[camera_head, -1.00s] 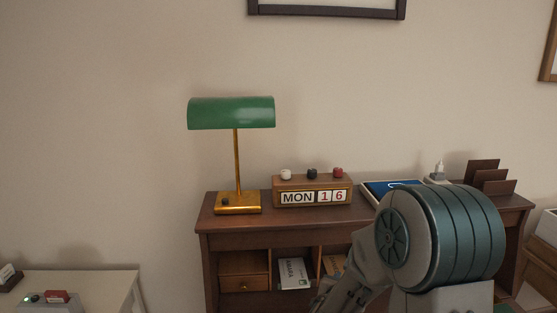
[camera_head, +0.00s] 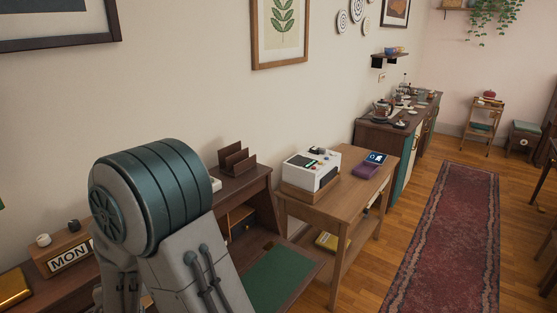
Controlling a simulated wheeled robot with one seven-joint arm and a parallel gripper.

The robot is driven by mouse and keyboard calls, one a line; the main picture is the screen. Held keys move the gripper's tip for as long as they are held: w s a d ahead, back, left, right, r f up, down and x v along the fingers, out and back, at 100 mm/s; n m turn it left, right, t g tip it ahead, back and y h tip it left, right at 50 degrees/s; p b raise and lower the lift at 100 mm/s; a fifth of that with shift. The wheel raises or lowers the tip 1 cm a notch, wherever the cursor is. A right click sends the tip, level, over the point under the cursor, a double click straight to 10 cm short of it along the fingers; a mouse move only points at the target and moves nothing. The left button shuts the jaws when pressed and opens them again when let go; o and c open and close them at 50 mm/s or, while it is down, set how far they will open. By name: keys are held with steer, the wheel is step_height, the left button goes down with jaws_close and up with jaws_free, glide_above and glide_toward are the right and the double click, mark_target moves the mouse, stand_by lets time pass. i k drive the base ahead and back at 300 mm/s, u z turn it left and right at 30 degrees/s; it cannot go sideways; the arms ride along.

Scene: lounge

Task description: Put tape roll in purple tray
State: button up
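What looks like the purple tray (camera_head: 365,170) lies on the wooden side table to the right of centre, near the table's right edge. It is small at this distance, and I cannot tell whether anything is in it. I cannot make out a tape roll anywhere in view. My arm fills the lower left, in front of the desk, but my gripper is out of view.
A white machine (camera_head: 312,168) stands on the side table (camera_head: 338,197), with a blue-screened device (camera_head: 376,158) behind the tray. The dark desk (camera_head: 255,190) with a green pad (camera_head: 282,278) is nearer. A red runner (camera_head: 447,240) covers open floor at right.

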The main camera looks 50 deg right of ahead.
mark_target(366, 172)
steer(key=z, duration=2.85)
steer(key=i, duration=6.45)
